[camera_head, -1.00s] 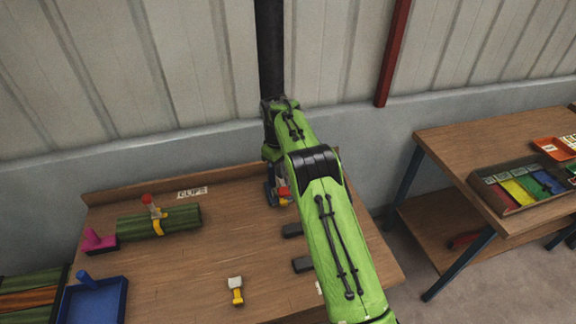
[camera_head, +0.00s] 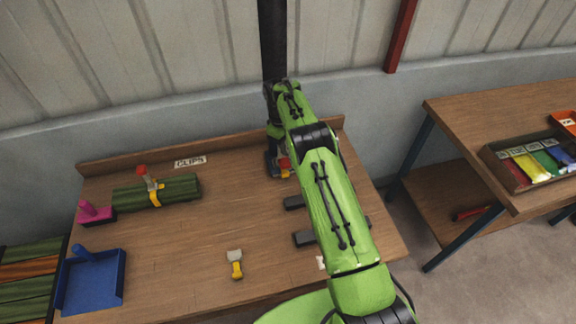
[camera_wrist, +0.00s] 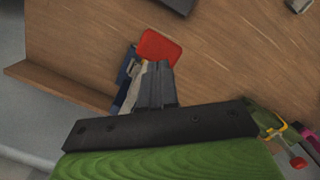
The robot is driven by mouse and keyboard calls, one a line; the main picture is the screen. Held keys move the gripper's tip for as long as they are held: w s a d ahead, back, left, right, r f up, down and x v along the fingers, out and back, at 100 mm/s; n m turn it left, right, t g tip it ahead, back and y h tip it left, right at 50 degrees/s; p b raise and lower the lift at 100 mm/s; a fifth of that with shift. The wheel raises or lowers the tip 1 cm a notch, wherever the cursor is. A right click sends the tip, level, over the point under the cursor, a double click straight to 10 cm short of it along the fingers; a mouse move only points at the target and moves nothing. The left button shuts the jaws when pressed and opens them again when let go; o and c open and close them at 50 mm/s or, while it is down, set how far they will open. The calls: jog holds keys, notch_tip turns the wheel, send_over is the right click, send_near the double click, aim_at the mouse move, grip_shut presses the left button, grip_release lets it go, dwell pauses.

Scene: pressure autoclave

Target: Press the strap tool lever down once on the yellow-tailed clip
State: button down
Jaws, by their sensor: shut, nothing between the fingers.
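My gripper (camera_wrist: 155,75) is shut and empty. Its tips end close by a red pad (camera_wrist: 160,46) beside a blue body (camera_wrist: 128,65) in the wrist view; I cannot tell if they touch. In the head view this blue and red thing (camera_head: 284,164) is partly hidden by my arm at the back of the table. A clip with a grey head and yellow tail (camera_head: 236,264) lies loose near the front. A yellow strap (camera_head: 154,197) goes around a green bundle (camera_head: 180,188), with a red-topped upright piece (camera_head: 142,172) on it. I cannot tell which red-topped thing is the strap tool.
A pink-handled item (camera_head: 95,212) and a blue tray (camera_head: 92,285) are at the left. Dark blocks (camera_head: 304,238) lie by my arm. A CLIPS label (camera_head: 190,162) lies at the back. A second table (camera_head: 490,120) with coloured bins stands right. The table's middle is clear.

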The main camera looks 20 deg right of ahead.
jog(key=shift+d+f+b, duration=0.1)
jog(key=shift+f+b, duration=0.4)
jog(key=shift+f, duration=0.8)
